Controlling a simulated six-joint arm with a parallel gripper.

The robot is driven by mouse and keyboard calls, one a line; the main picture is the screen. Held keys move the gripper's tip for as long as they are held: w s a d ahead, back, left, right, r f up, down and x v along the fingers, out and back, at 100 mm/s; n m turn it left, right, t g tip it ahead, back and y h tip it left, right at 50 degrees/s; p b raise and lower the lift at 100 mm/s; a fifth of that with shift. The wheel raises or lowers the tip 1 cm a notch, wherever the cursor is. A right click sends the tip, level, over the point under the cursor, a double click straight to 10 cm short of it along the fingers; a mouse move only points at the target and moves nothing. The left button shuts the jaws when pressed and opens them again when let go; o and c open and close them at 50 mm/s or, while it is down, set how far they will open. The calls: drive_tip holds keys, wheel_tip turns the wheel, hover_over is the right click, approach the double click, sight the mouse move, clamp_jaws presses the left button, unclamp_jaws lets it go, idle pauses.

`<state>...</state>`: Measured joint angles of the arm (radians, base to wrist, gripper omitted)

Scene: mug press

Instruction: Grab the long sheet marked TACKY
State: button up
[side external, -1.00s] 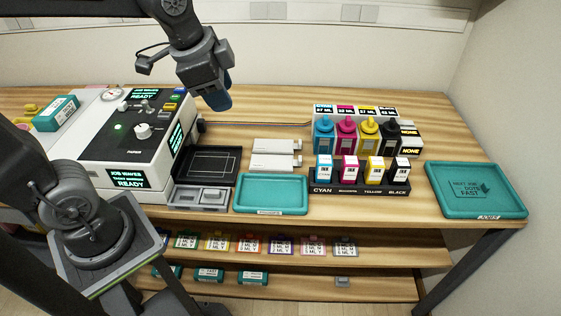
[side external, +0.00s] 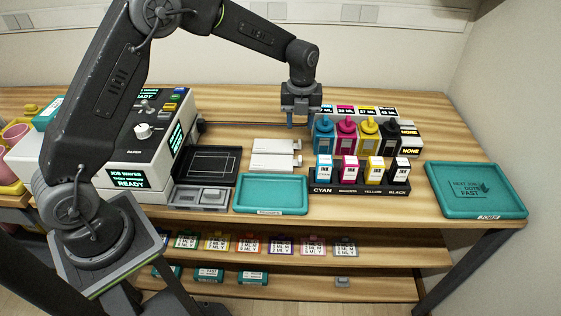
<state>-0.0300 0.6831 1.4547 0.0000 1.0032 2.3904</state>
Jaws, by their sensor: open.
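No label reading TACKY is legible in the side external view, so I cannot tell which thing is the long sheet. Two white, flat, long pieces lie one before the other on the tabletop: a rear white piece (side external: 272,145) and a front white piece (side external: 270,162). My gripper (side external: 291,124) points down behind the rear white piece, just left of the cyan bottle. It is open, and I see nothing held in it. Its fingertips are small and partly merge with the background.
A printer-like machine (side external: 128,179) showing READY stands left. A black tray (side external: 209,166) and an empty teal tray (side external: 270,209) lie in front. Ink bottles and cartridges in a black rack (side external: 358,188) stand right. A teal tray (side external: 475,190) is far right. Lower shelves hold several labelled packs.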

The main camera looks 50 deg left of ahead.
hover_over(300, 156)
drive_tip(key=f, duration=0.6)
drive_tip(key=shift+s+a+f, duration=0.1)
drive_tip(key=shift+s+f, duration=0.2)
drive_tip(key=shift+f, duration=0.05)
drive_tip(key=shift+w+f, duration=0.15)
drive_tip(key=shift+f, duration=1.25)
drive_tip(key=shift+w+f, duration=0.1)
drive_tip(key=shift+f, duration=1.25)
clamp_jaws()
